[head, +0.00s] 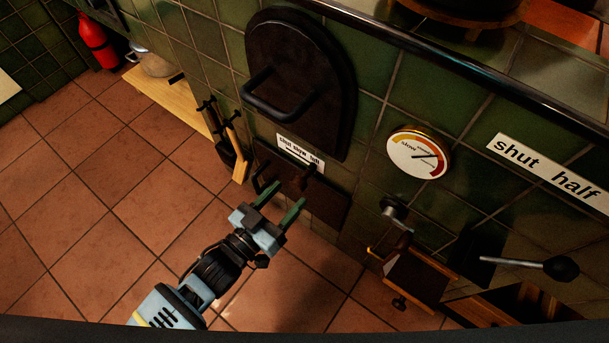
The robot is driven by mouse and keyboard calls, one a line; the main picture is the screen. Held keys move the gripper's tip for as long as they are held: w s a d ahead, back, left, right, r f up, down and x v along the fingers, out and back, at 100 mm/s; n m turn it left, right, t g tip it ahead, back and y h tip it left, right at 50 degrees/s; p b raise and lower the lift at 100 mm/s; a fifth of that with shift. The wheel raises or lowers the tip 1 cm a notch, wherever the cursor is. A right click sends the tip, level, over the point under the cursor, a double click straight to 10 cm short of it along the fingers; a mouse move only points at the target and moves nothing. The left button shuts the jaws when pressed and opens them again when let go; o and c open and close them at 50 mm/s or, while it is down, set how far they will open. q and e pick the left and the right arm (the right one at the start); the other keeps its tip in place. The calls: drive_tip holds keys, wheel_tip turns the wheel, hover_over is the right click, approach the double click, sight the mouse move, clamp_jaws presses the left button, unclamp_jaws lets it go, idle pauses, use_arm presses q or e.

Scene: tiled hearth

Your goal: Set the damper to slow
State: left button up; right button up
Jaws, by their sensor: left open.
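The damper (325,205) is a dark plate low on the green tiled wall, with a small dark knob or handle (300,182) near its upper edge. A white label (300,152) above it reads roughly "shut slow full"; the small print is blurred. I cannot tell exactly which word the handle stands under. My left gripper (279,203) is open, its two green fingers pointing up at the plate, just in front of and below the handle. It holds nothing, and I cannot tell whether a finger touches the handle. My right gripper is not in view.
A black arched door (300,85) with a bar handle is above the damper. A round gauge (418,153) is to the right. A "shut half" label (550,171) and a black-knobbed lever (560,268) are farther right. Hanging tools (238,150) are left. The tiled floor (110,200) is open.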

sight(304, 176)
use_arm(q)
drive_tip(key=b+x, duration=0.1)
drive_tip(key=x, duration=0.5)
drive_tip(key=shift+f+b, duration=0.15)
drive_tip(key=shift+b, duration=0.25)
drive_tip(key=shift+w+d, duration=0.25)
drive_tip(key=shift+w, duration=0.1)
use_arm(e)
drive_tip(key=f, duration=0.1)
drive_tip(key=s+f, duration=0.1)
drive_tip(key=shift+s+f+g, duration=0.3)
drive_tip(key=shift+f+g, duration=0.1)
use_arm(q)
drive_tip(key=c, duration=0.4)
clamp_jaws()
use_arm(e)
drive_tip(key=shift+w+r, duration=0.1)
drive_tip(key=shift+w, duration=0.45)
